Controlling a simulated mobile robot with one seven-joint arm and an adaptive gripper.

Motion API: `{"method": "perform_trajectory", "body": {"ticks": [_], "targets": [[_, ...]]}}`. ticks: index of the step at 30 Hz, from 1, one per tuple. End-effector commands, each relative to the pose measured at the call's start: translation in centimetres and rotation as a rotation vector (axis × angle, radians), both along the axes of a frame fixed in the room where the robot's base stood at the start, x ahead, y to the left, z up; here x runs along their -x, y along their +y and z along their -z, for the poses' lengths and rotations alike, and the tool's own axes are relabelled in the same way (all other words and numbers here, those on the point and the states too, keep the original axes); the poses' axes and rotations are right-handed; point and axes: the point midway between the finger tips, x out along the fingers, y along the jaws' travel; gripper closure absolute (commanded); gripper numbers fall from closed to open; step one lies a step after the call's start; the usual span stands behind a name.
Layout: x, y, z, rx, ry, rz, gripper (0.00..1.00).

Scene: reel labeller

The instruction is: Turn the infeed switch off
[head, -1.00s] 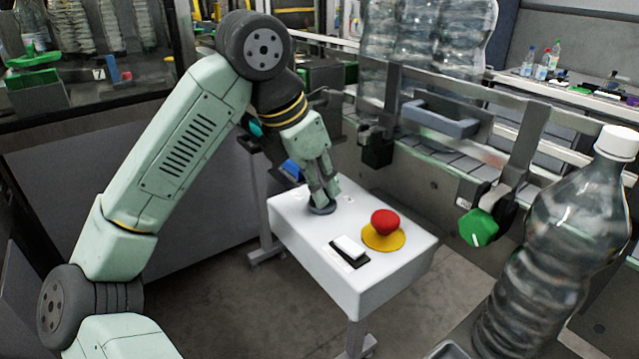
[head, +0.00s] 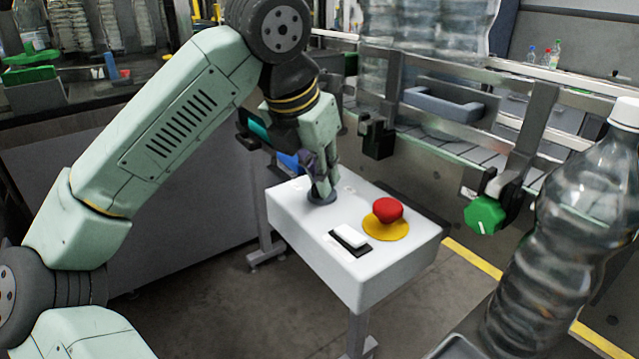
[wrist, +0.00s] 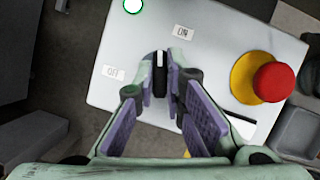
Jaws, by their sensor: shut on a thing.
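The infeed switch is a dark rotary knob with a white line (wrist: 160,60), on top of a white control box (head: 300,228). Its dark round base (head: 321,198) shows in the head view below my gripper (head: 322,190). My gripper (wrist: 166,82) is shut on the knob, with a finger on each side hiding part of it. In the wrist view the white line points up, between a label that seems to read OFF (wrist: 112,72) at left and an ON label (wrist: 182,32) at upper right, closer to the ON side.
A red mushroom button on a yellow base (head: 388,212) and a white rocker switch (head: 350,237) sit on the same box. A lit green lamp (wrist: 133,6) is near its edge. A conveyor (head: 450,150) runs behind; a large bottle (head: 560,250) stands at right.

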Motion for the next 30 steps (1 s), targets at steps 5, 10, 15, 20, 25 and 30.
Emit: {"method": "perform_trajectory", "body": {"ticks": [5, 10, 15, 20, 25, 30], "targets": [[0.02, 0.0, 0.3, -0.004, -0.004, -0.174, 1.0], [0.03, -0.09, 0.25, -0.004, -0.005, -0.336, 1.0], [0.03, -0.21, 0.16, -0.002, -0.007, -0.497, 1.0], [0.07, -0.36, 0.03, -0.002, -0.006, -0.647, 1.0], [0.04, -0.48, -0.16, 0.0, -0.005, -0.806, 1.0], [0.01, -0.6, -0.29, 0.001, -0.003, -0.954, 1.0]]}}
